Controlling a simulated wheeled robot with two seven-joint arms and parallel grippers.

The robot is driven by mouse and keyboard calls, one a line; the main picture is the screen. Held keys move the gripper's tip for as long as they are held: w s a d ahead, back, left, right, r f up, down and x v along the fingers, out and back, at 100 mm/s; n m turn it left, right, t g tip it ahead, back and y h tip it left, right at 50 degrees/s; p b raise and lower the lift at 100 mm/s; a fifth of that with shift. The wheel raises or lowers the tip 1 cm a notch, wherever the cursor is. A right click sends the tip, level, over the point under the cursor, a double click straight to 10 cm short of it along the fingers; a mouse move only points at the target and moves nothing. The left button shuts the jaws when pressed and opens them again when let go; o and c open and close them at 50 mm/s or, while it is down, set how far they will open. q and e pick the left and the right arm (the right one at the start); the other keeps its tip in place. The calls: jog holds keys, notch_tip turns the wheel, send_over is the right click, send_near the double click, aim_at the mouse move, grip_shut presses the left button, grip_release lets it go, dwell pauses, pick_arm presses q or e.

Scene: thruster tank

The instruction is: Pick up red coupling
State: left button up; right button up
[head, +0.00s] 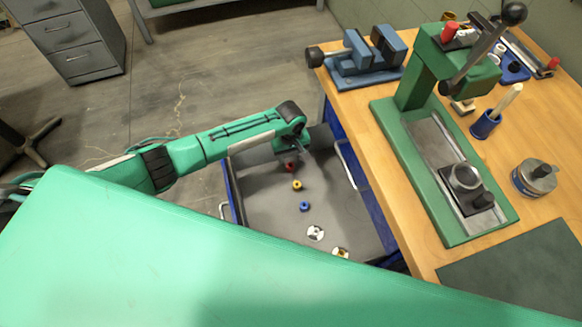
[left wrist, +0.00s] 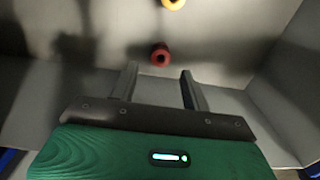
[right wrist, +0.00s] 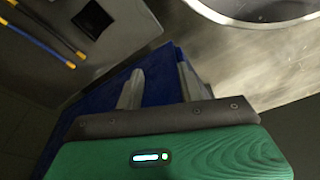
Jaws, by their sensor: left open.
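The red coupling (head: 290,167) lies on the floor of an open grey drawer (head: 262,203), near its far end. In the left wrist view the red coupling (left wrist: 160,55) sits just beyond and between the fingertips. My left gripper (left wrist: 158,72) is open and empty, pointing down at the coupling without visibly touching it. In the head view my left gripper (head: 300,155) is over the far part of the drawer, partly hidden by the arm. My right gripper (right wrist: 158,75) is open and empty, near a blue surface, away from the coupling.
A yellow coupling (head: 297,185), a blue coupling (head: 304,206) and silver round parts (head: 316,233) lie in a row nearer in the drawer. The drawer walls stand close to my left gripper. A wooden bench (head: 440,248) with a green press (head: 400,110) and blue vise (head: 365,55) borders the drawer.

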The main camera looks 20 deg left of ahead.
aim_at(290, 165)
pick_arm(q)
jog(key=shift+s+f, duration=0.15)
jog(key=shift+f, duration=0.35)
notch_tip(290, 165, down, 4)
jog(key=shift+d+r+b, duration=0.1)
jog(key=shift+b, duration=0.3)
jog(key=shift+f, duration=0.4)
pick_arm(e)
jog(key=r, duration=0.3)
jog(key=shift+w+a+r, duration=0.15)
jog(key=shift+w+a, duration=0.05)
jog(key=shift+w, duration=0.05)
pick_arm(q)
jog(key=shift+s, duration=0.1)
grip_shut()
